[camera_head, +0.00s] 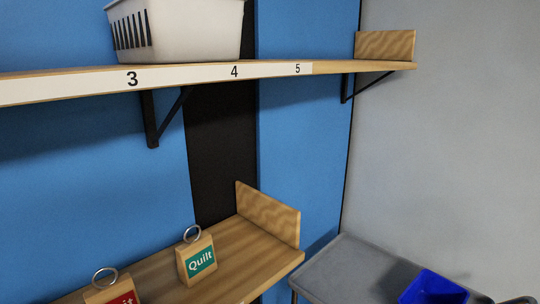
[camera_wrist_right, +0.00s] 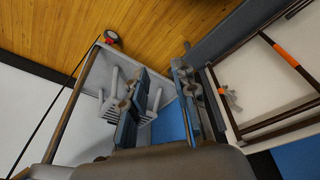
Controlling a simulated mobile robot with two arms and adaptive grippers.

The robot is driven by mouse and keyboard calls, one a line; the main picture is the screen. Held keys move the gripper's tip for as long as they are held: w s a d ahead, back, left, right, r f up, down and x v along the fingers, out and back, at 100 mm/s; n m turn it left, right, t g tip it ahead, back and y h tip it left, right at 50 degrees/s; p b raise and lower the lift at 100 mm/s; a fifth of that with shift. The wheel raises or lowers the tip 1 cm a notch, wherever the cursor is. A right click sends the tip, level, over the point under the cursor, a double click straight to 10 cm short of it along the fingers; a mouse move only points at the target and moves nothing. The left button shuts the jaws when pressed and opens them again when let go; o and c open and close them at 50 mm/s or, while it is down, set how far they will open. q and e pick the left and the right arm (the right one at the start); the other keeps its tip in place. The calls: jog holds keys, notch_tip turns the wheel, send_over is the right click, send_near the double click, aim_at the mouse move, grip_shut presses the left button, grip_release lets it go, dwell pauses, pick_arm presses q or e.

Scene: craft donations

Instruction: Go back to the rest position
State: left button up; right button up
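My right gripper (camera_wrist_right: 160,85) shows in the right wrist view with its two fingers apart and a gap between them. I see nothing held between them. My left gripper is not in either view. In the head view, a small grey shape at the bottom right corner is too cut off to identify.
A shelf (camera_head: 205,73) numbered 3, 4, 5 holds a white basket (camera_head: 190,32). The lower shelf (camera_head: 245,262) carries a wooden Quilt tag block (camera_head: 196,260) and a red-labelled block (camera_head: 112,292). A blue bin (camera_head: 433,288) sits on a grey surface (camera_head: 345,272). Wooden floor (camera_wrist_right: 150,25) shows below.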

jog(key=s+d+f+b, duration=0.1)
jog(key=s+f, duration=0.5)
jog(key=f, duration=0.3)
jog(key=s+d+f+g+b, duration=0.1)
jog(key=s+f+b, duration=0.1)
jog(key=s+f, duration=0.4)
jog(key=s+d+f+b, duration=0.1)
jog(key=s+f, duration=0.5)
jog(key=f, duration=0.6)
jog(key=shift+g+b, duration=0.3)
jog(key=shift+b, duration=0.1)
jog(key=shift+f, duration=0.1)
